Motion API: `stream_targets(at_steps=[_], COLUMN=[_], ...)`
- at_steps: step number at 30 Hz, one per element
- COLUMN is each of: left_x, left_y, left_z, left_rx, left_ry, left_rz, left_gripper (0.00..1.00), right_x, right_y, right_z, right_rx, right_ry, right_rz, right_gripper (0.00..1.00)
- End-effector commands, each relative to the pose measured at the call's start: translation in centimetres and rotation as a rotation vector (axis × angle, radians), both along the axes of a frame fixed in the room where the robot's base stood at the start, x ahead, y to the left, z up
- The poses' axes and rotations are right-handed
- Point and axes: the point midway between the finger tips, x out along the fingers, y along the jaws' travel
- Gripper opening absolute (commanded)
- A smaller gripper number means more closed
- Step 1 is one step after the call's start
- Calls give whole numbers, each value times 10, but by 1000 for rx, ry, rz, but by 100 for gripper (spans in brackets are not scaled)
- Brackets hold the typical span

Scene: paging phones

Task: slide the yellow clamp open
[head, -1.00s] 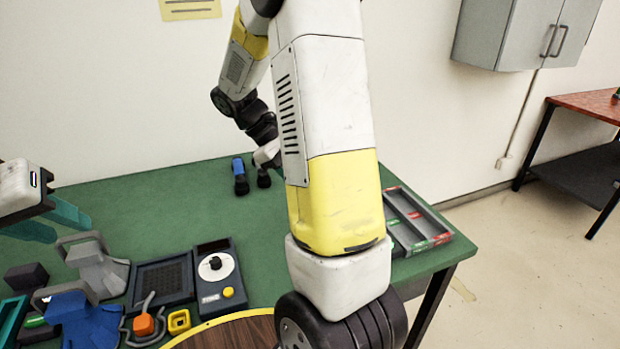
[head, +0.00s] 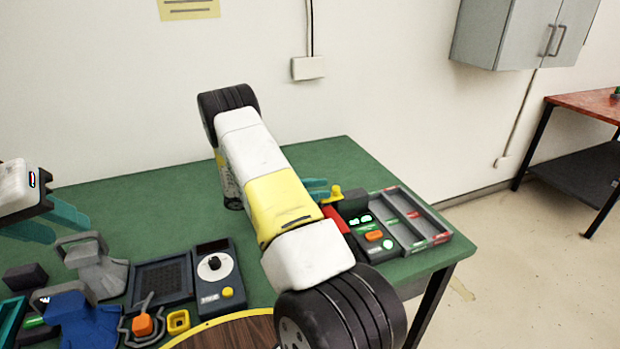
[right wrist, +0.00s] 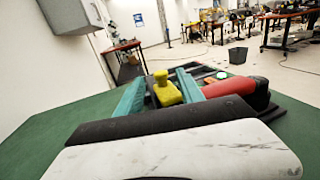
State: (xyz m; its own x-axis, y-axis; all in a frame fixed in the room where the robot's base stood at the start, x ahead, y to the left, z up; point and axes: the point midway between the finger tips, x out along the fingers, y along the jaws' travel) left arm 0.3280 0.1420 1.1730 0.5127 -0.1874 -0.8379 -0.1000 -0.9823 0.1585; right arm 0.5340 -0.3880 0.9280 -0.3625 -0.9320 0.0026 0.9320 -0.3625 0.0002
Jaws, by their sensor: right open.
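The yellow clamp (head: 336,193) shows as a small knobbed piece on top of a dark device at the table's right side. In the right wrist view the yellow clamp (right wrist: 165,90) lies between the teal fingers of my right gripper (right wrist: 160,91), which is open. I cannot tell whether either finger touches it. In the head view my right gripper (head: 318,188) shows only in part beside the clamp, mostly hidden behind my forearm. My left gripper (head: 45,222) is open and empty above the left of the table.
A red part (head: 336,219) and a panel with green lights and an orange button (head: 374,236) are close by the clamp. A grey tray (head: 441,239) stands right of them. Several devices, including a dial box (head: 217,275), fill the table's front left. The back left is clear.

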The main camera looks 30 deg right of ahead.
Motion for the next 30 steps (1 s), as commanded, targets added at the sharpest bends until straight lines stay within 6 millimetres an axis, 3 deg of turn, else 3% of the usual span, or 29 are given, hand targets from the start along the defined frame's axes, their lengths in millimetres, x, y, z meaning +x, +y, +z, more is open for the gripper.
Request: stream_targets(at_steps=[9, 20, 27, 30], left_x=[0, 0, 0, 0], left_y=[0, 0, 0, 0], left_z=[0, 0, 0, 0], left_rx=[0, 0, 0, 0], left_ry=[0, 0, 0, 0], left_rz=[0, 0, 0, 0], left_gripper=[36, 36, 36, 36], right_x=[-17, -20, -19, -19], right_y=[-42, -48, -48, -48], right_z=[0, 0, 0, 0], right_rx=[2, 2, 2, 2], right_ry=[-1, -1, -1, -1], right_rz=[-2, -1, -1, -1], right_gripper=[45, 45, 0, 0])
